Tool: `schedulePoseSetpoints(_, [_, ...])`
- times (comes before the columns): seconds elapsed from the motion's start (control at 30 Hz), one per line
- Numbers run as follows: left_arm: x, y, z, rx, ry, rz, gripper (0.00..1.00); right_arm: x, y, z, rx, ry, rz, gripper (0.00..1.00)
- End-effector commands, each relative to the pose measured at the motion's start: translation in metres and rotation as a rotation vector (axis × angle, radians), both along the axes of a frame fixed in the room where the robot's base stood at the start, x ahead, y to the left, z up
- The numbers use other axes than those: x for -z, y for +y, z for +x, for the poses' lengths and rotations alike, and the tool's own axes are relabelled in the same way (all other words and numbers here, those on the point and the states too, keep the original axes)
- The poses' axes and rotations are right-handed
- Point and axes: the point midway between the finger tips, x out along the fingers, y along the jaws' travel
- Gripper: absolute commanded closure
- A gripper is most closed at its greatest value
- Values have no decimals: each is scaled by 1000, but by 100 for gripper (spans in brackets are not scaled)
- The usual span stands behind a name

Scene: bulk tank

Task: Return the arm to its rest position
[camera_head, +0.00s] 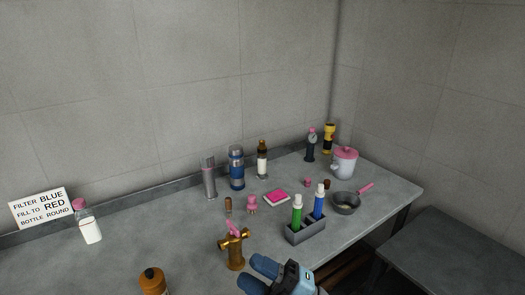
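My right gripper (256,275) is at the bottom edge of the head view, in front of the grey worktop's front edge. Its two blue fingers are apart with nothing seen between them. Its lower part is cut off by the frame. My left gripper is not in view. A brass valve (235,252) with a pink handle stands on the worktop just behind and left of the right gripper. A grey rack (305,232) holding a green bottle (297,212) and a blue bottle (319,205) stands behind and to the right of it.
A brown bottle (153,281) stands at the front left and a milk-filled bottle (88,222) by the sign (41,208). Flasks, a pink pad (277,196), a pan (346,203) and a lidded jug (344,164) stand farther back. A lower grey table (455,262) is at right.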

Motion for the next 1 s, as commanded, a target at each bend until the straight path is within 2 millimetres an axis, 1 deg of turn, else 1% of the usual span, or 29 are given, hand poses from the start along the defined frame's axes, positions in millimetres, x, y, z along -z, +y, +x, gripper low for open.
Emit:
schedulePoseSetpoints(0.03, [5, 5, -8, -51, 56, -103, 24, 18, -18, 7, 88, 134, 70, 64])
schedulePoseSetpoints(0.07, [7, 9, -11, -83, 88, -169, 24, 29, -30, 12, 144, 214, 110, 64])
schedulePoseSetpoints(0.13, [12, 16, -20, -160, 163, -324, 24, 62, -59, 19, 277, 407, 185, 64])
schedulePoseSetpoints(0.17, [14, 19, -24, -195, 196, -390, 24, 79, -72, 20, 332, 494, 210, 64])
schedulePoseSetpoints(0.2, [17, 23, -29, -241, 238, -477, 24, 104, -90, 19, 404, 611, 241, 64])
schedulePoseSetpoints(0.27, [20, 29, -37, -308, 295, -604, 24, 142, -114, 11, 504, 782, 271, 64])
schedulePoseSetpoints(0.3, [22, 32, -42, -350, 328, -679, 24, 166, -129, 4, 561, 885, 284, 64])
schedulePoseSetpoints(0.37, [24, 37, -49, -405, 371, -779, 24, 199, -147, -11, 631, 1027, 297, 64])
schedulePoseSetpoints(0.4, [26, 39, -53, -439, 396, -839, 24, 218, -157, -23, 672, 1114, 301, 64])
schedulePoseSetpoints(0.47, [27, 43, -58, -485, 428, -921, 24, 245, -170, -41, 722, 1231, 303, 64])
schedulePoseSetpoints(0.5, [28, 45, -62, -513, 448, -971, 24, 261, -177, -53, 750, 1305, 302, 64])
schedulePoseSetpoints(0.57, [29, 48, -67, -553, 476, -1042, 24, 282, -187, -74, 787, 1409, 301, 64])
schedulePoseSetpoints(0.6, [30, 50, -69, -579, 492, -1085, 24, 295, -193, -88, 808, 1475, 297, 64])
schedulePoseSetpoints(0.67, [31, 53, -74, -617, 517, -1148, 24, 313, -201, -109, 837, 1574, 291, 64])
schedulePoseSetpoints(0.7, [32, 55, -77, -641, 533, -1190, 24, 325, -206, -125, 852, 1637, 287, 64])
schedulePoseSetpoints(0.73, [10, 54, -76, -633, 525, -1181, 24, 298, -205, -117, 847, 1612, 288, 64])
schedulePoseSetpoints(0.8, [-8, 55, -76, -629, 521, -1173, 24, 279, -205, -116, 846, 1601, 285, 64])
schedulePoseSetpoints(1.0, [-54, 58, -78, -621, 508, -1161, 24, 233, -207, -117, 850, 1584, 279, 64])
